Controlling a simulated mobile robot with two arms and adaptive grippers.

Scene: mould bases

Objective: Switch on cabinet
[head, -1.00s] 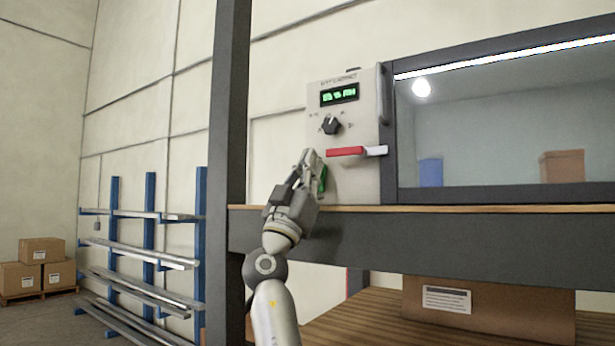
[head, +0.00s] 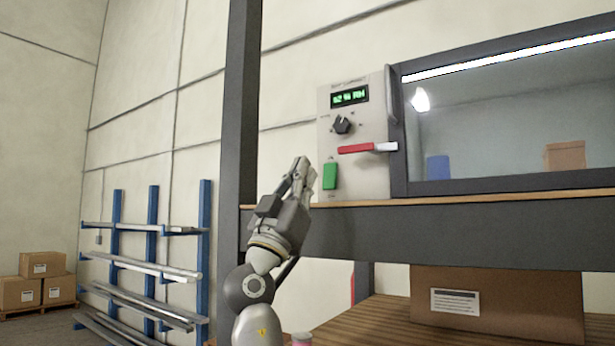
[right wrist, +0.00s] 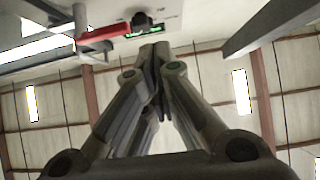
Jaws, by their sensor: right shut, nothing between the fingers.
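The cabinet's control panel (head: 352,135) is a pale upright plate with a lit green display (head: 349,96), a black rotary knob (head: 343,125), a green switch (head: 330,175) and a red lever (head: 356,149) beside a white handle (head: 385,147). The dark-framed cabinet window (head: 480,130) adjoins it on the right and is lit inside. My right gripper (head: 303,165) is shut and empty, pointing up just left of the green switch, apart from it in the picture. In the right wrist view its fingers (right wrist: 153,55) meet, with the red lever (right wrist: 104,34) beyond. My left gripper is not in view.
A dark post (head: 241,110) stands left of the panel. A dark beam with a wooden ledge (head: 450,197) runs below the cabinet. A labelled cardboard box (head: 500,300) sits on the slatted shelf beneath. A blue rack with metal bars (head: 150,260) and several boxes (head: 40,280) are farther left.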

